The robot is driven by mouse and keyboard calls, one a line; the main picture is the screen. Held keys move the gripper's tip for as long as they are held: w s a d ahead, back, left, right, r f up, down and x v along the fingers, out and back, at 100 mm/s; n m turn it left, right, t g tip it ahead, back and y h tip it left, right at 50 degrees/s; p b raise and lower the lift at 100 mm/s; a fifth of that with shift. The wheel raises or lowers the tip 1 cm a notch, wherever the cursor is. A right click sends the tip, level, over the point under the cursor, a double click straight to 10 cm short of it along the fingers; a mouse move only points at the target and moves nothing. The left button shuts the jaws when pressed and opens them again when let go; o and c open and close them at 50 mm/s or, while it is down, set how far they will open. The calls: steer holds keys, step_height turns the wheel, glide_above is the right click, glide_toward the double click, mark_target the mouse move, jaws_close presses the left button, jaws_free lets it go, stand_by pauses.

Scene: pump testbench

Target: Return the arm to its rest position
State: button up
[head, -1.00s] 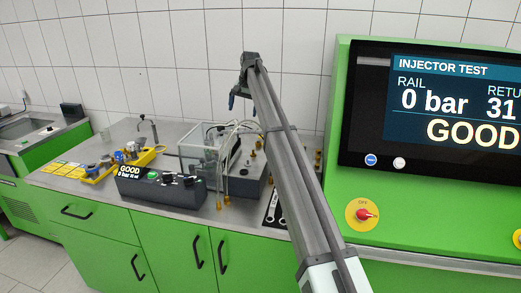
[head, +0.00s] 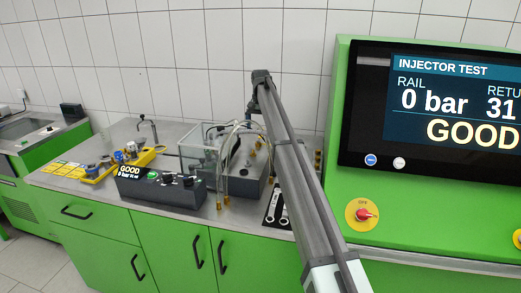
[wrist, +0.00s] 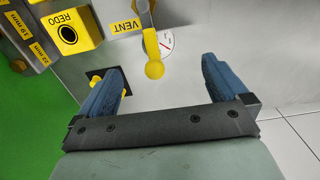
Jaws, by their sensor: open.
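My arm (head: 295,165) reaches up and away across the middle of the head view. Its far end (head: 262,78) is raised in front of the tiled wall, above the bench. The gripper's fingers are mostly hidden there. In the wrist view my gripper (wrist: 165,78) is open, with its two blue fingers wide apart and nothing held between them. A yellow lever with a round knob (wrist: 154,69) shows beyond the gap between the fingers. I cannot tell its distance, but no finger visibly touches it.
A green test cabinet (head: 435,215) with a screen stands right. The bench carries a clear tank with hoses (head: 198,145), a black control box (head: 165,190), a yellow tray (head: 95,172) and wrenches (head: 282,212). The wrist view shows a REDO button (wrist: 70,33) and a VENT label (wrist: 125,26).

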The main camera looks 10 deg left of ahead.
steer(key=shift+f, duration=0.8)
